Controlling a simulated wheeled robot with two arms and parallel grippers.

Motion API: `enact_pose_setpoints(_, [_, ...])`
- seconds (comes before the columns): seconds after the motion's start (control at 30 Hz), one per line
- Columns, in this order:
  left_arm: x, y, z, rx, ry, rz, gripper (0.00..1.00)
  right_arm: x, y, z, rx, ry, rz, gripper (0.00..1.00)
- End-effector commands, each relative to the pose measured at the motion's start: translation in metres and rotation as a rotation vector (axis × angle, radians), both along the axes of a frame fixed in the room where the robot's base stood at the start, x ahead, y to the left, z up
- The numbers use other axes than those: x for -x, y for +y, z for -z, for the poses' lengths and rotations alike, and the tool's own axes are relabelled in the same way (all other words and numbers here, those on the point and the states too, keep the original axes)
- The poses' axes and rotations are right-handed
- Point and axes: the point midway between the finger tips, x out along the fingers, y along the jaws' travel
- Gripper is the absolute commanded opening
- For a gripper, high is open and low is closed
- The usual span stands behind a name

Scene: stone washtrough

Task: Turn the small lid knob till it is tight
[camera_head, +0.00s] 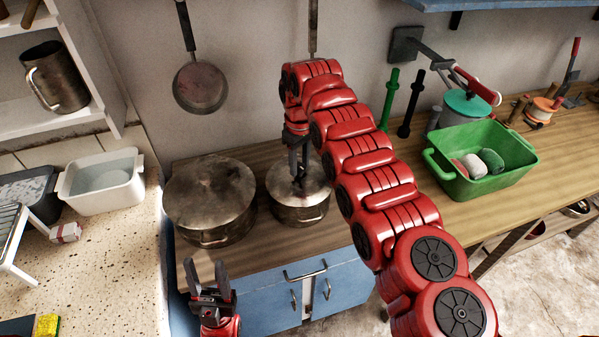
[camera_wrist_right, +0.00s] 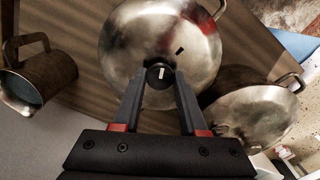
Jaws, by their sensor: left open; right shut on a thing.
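The small lidded pot (camera_head: 302,212) stands on the wooden counter, its lid lying flat on top. In the right wrist view the round steel lid (camera_wrist_right: 192,42) carries a small dark knob (camera_wrist_right: 159,76) with a pale mark across it. A short dark mark also shows on the lid beside the knob. My right gripper (camera_head: 299,172) points down over this lid. In the wrist view its fingers (camera_wrist_right: 160,84) are closed around the knob, one on each side. My left gripper (camera_head: 205,271) is open and empty, in front of the blue cabinet, well apart from the pots.
A larger lidded pot (camera_head: 210,198) stands close to the left of the small one. A metal mug (camera_wrist_right: 36,76) shows in the wrist view. A green tub (camera_head: 482,158) sits on the counter to the right. A pan (camera_head: 200,87) hangs on the wall behind.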

Motion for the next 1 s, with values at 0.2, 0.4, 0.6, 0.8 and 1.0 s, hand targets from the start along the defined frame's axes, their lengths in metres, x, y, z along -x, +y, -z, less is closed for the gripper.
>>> enact_pose_setpoints(0.2, [0.000, 0.000, 0.016, 0.000, 0.000, 0.000, 0.50, 0.000, 0.001, 0.004, -0.001, -0.001, 0.197, 0.15])
enact_pose_setpoints(0.4, [0.000, 0.000, 0.026, 0.000, 0.000, 0.000, 0.50, 0.000, 0.001, 0.003, -0.001, -0.002, 0.408, 0.15])
enact_pose_setpoints(0.6, [0.000, 0.000, 0.029, 0.000, 0.000, 0.000, 0.50, 0.000, 0.001, 0.001, 0.000, -0.001, 0.552, 0.15])
enact_pose_setpoints(0.8, [0.000, 0.000, 0.029, 0.000, 0.000, 0.000, 0.50, 0.000, 0.001, 0.000, 0.000, -0.001, 0.559, 0.15])
enact_pose_setpoints(1.0, [0.000, 0.000, 0.028, 0.000, 0.000, 0.000, 0.50, 0.000, 0.000, 0.000, 0.000, -0.001, 0.558, 0.76])
